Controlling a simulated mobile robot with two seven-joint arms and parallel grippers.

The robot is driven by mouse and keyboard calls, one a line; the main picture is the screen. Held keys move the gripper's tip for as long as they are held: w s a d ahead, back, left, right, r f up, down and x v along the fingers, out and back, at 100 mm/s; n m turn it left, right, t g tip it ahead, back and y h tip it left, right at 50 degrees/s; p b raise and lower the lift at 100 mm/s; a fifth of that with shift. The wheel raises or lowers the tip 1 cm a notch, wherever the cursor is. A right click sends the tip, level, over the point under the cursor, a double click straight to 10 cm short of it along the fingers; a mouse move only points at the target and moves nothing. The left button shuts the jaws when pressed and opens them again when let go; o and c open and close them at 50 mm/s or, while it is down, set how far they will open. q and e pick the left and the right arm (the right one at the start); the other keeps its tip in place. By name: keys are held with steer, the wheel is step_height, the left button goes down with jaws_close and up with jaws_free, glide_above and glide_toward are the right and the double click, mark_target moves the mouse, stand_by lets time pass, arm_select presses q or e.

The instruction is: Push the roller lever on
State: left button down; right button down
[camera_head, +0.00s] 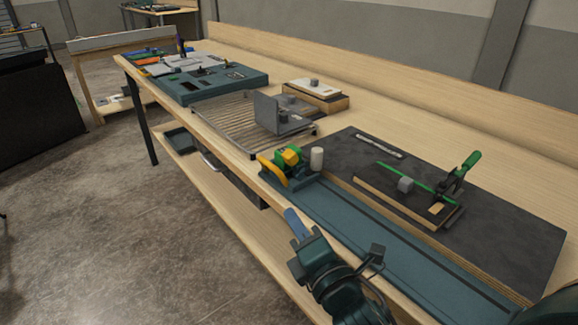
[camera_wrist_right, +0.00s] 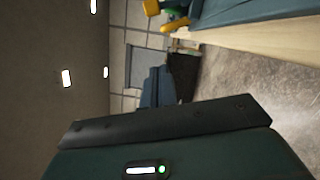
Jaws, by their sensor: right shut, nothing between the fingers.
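A flat teal console (camera_head: 215,84) lies toward the far end of the long bench, with small dark controls on its top. They are too small to tell which one is the roller lever. My right gripper (camera_head: 297,223) is at the bench's front edge, far on the near side of the console, and touches nothing that I can see. Its blue fingers look shut and empty. In the right wrist view the gripper's dark body fills the bottom, and the console does not show. My left gripper is not in view.
A yellow-and-green clamp device (camera_head: 288,158) stands near my right gripper on a teal rail (camera_head: 375,235). A slatted rack (camera_head: 235,118) with a grey bracket (camera_head: 267,112) lies between it and the console. A dark board (camera_head: 500,225) holds a green-handled clamp (camera_head: 462,172). The floor in front is clear.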

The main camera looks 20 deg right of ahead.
mark_target(292, 164)
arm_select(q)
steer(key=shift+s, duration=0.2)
arm_select(e)
steer(key=shift+s, duration=0.15)
steer(key=w, duration=0.3)
steer(key=w+d+r+p, duration=0.1)
steer(key=w, duration=0.3)
steer(key=w+r, duration=0.1)
steer(key=w, duration=0.3)
steer(key=shift+d+r+p, duration=0.15)
steer(key=shift+d+p, duration=0.15)
steer(key=shift+p, duration=0.05)
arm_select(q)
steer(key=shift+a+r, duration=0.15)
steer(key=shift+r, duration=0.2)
arm_select(e)
steer(key=shift+w+d, duration=0.15)
steer(key=shift+d, duration=0.2)
steer(key=shift+r, duration=0.1)
